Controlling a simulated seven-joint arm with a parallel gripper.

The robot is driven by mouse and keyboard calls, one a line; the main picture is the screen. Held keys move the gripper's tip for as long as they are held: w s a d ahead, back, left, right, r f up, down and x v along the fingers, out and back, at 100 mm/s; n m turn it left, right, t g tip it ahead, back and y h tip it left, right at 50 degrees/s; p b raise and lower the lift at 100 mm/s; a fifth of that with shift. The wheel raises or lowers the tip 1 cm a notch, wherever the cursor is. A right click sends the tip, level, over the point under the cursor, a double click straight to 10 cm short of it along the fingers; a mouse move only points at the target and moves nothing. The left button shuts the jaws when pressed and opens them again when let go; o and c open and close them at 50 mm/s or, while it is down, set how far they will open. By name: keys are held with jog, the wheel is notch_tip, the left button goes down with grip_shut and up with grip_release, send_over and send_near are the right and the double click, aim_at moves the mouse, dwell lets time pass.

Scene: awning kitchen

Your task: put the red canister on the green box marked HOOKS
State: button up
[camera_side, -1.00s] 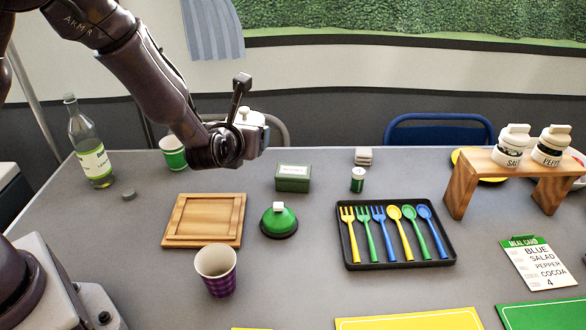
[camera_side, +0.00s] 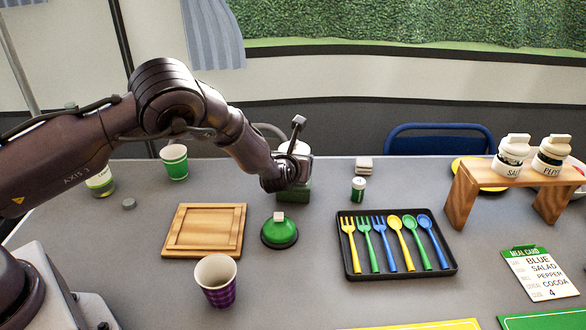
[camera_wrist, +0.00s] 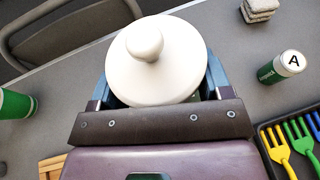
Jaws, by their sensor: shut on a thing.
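My gripper (camera_side: 297,168) is shut on a canister, with one finger on each side of it in the wrist view (camera_wrist: 157,88). The lid also shows in the side view (camera_side: 294,147), just behind my gripper. I cannot tell whether the canister touches the box.
A small green cylinder (camera_side: 358,189) and grey stacked blocks (camera_side: 364,169) are to the right. A black cutlery tray (camera_side: 352,271), wooden board (camera_side: 204,231) and purple cup (camera_side: 217,281) are nearby.

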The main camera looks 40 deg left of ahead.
jog(key=shift+f, duration=1.1)
jog(key=shift+f, duration=0.1)
jog(key=o, duration=1.2)
jog(key=v, duration=1.2)
jog(key=shift+s, duration=0.1)
